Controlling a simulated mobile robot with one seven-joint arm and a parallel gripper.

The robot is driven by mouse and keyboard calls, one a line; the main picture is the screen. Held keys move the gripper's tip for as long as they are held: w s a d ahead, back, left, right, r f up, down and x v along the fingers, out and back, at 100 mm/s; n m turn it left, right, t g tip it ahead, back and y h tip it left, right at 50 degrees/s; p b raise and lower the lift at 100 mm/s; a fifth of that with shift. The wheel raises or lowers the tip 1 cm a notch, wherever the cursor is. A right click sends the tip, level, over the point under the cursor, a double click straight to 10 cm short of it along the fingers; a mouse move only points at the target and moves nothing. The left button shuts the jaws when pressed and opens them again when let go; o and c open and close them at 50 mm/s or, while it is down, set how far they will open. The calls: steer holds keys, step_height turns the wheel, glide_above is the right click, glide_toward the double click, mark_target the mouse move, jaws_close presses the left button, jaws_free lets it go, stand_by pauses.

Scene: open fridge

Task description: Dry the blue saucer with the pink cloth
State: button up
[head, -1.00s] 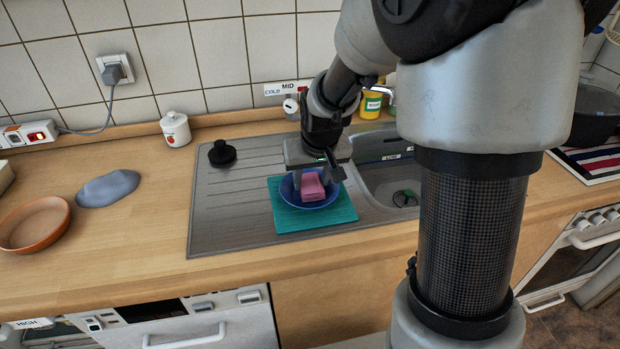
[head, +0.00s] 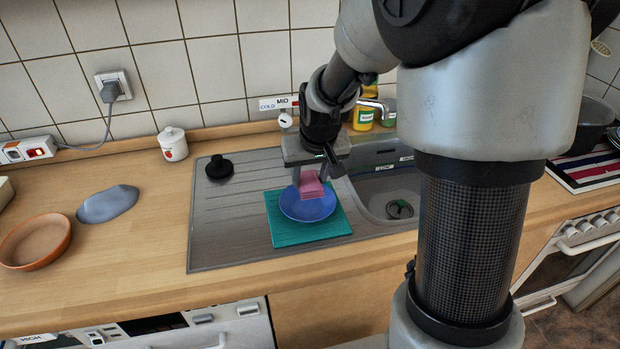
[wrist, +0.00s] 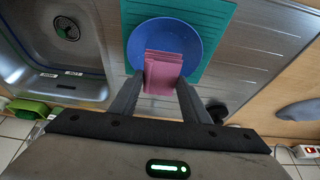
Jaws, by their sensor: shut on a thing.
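The blue saucer (head: 307,207) lies on a teal mat (head: 284,238) on the drainboard beside the sink. It also shows in the wrist view (wrist: 190,30), partly covered by the cloth. The pink cloth (head: 311,186) is a folded stack between the fingers of my gripper (head: 310,180). In the wrist view, the fingers close on both sides of the pink cloth (wrist: 163,70) near its lower end. The cloth is over the back part of the saucer and looks raised above it; I cannot tell whether its lower edge touches.
A black stopper (head: 219,167) stands on the drainboard. A white jar (head: 173,144), a grey cloth-like lump (head: 107,204) and a brown bowl (head: 36,241) are on the counter to the left.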

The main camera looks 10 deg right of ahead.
mark_target(309, 181)
steer(key=shift+r, duration=0.5)
steer(key=shift+r+p, duration=1.25)
steer(key=shift+r, duration=0.3)
steer(key=shift+a+f, duration=0.1)
